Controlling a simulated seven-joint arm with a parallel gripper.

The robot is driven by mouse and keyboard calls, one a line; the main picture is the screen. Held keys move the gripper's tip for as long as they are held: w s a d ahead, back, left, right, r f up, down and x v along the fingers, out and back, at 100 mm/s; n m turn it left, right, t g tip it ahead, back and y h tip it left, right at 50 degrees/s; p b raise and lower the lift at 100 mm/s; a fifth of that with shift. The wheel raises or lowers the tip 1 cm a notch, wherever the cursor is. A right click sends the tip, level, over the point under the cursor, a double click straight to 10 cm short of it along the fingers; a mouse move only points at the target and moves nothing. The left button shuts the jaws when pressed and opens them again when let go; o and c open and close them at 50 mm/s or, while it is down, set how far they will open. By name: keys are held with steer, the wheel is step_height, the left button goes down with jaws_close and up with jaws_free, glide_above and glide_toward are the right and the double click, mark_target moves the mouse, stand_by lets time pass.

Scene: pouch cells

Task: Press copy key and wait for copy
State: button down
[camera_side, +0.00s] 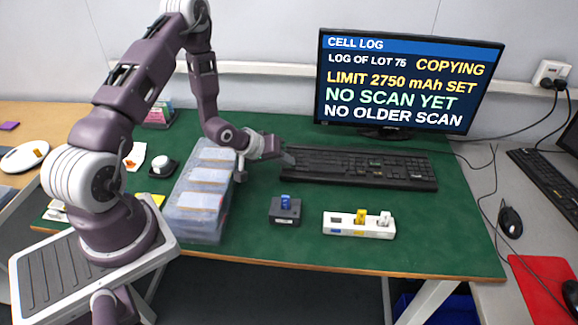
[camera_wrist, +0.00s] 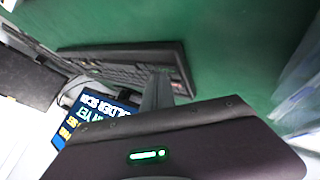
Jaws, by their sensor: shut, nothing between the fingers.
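The black keyboard (camera_side: 360,168) lies on the green mat in front of the monitor (camera_side: 322,80). The screen's header reads CELL LOG. Below it are LOG OF LOT 75 with COPYING in yellow, LIMIT 2750 mAh SET, a green line about a scan, and NO OLDER SCAN. My gripper (camera_side: 288,158) is shut and empty, with its tips at the keyboard's left end. In the wrist view the shut fingers (camera_wrist: 158,88) overlap the keyboard (camera_wrist: 110,62). I cannot tell whether they touch a key, and the key under them is hidden.
Clear lidded boxes (camera_side: 203,205) stand left of my gripper. A dark block with a blue piece (camera_side: 285,210) and a white holder with yellow and white pieces (camera_side: 358,226) sit in front of the keyboard. The green mat (camera_side: 400,262) is bare at the front right.

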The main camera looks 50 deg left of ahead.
mark_target(286, 169)
steer(key=shift+r, duration=0.85)
steer(key=shift+r, duration=2.5)
